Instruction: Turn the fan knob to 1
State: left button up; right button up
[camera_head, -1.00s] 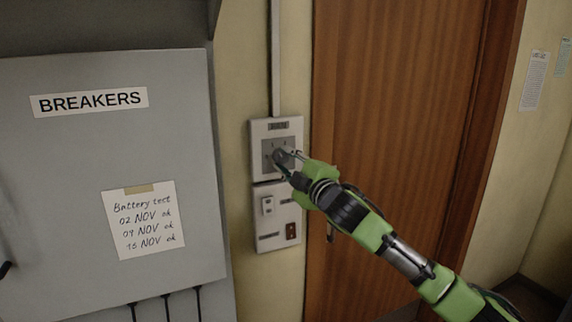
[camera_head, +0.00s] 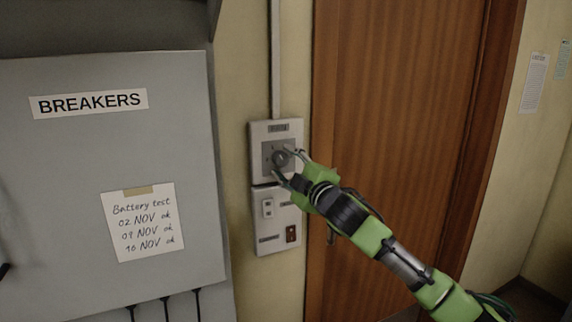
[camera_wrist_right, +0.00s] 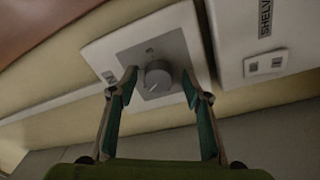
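The fan knob (camera_head: 279,157) is a round dark grey dial on a grey square in the upper white wall plate (camera_head: 260,128). In the right wrist view the knob (camera_wrist_right: 158,76) sits between the two fingertips, with a light pointer mark toward its lower left. My right gripper (camera_head: 283,163) is open around the knob, one finger on each side. In the wrist view the right gripper (camera_wrist_right: 160,88) shows gaps between both fingers and the knob. The numbers around the knob are too small to read. My left gripper is not in view.
Below is a second plate (camera_head: 265,224) with a white switch (camera_head: 267,207) and a dark reddish switch (camera_head: 291,232). A grey breaker cabinet (camera_head: 60,200) stands to the left and a brown door (camera_head: 400,120) to the right. A conduit (camera_head: 276,60) runs up from the plate.

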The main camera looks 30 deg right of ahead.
jog(key=shift+s, duration=0.1)
jog(key=s+f, duration=0.1)
jog(key=s, duration=1.1)
jog(key=shift+w+f, duration=0.1)
jog(key=shift+w, duration=0.05)
